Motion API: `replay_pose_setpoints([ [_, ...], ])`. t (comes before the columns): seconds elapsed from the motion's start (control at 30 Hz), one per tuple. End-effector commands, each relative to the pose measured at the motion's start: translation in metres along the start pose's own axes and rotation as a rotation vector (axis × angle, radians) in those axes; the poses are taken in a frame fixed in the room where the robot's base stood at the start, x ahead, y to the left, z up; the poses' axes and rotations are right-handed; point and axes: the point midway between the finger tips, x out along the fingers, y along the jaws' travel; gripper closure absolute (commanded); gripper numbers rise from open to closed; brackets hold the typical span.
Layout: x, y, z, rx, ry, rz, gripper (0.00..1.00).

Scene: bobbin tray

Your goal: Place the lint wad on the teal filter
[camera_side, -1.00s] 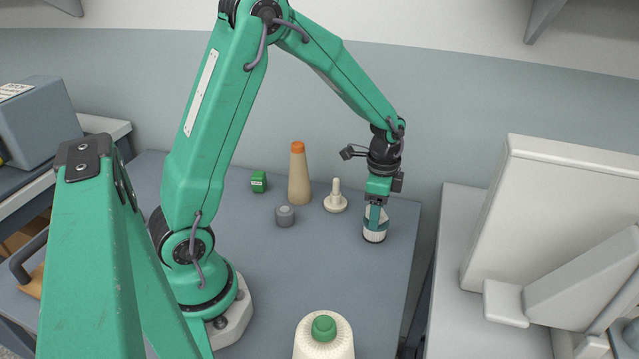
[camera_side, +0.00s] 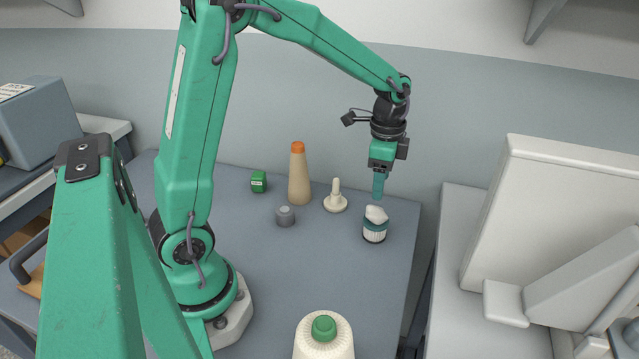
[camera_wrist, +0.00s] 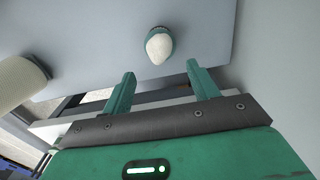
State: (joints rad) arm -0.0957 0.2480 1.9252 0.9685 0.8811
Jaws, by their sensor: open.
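The lint wad (camera_side: 376,214) is a small white lump. It rests on top of the teal filter (camera_side: 374,231), a short cylinder with a teal band and a white ribbed lower part, standing near the table's right edge. In the wrist view the wad (camera_wrist: 159,47) covers most of the filter, whose teal rim (camera_wrist: 157,30) shows around it. My gripper (camera_side: 379,195) is above the wad and apart from it. In the wrist view my gripper (camera_wrist: 160,72) has its two fingers spread, with nothing between them.
A tan bottle with an orange cap (camera_side: 299,178), a cream knobbed piece (camera_side: 336,199), a grey knob (camera_side: 285,216) and a green box (camera_side: 258,181) stand to the left. A large cream spool (camera_side: 323,340) is in front. The table's middle is clear.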

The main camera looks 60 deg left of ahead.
Motion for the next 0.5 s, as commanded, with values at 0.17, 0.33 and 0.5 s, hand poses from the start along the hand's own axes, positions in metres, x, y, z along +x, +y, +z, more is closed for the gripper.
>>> replay_pose_setpoints([
  [0.17, -0.025, -0.001, -0.001, 0.000, 0.002, -0.003, 0.41],
  [0.33, -0.038, 0.000, 0.000, 0.000, 0.001, -0.001, 0.41],
  [0.5, -0.042, 0.000, 0.000, 0.000, 0.000, 0.000, 0.41],
])
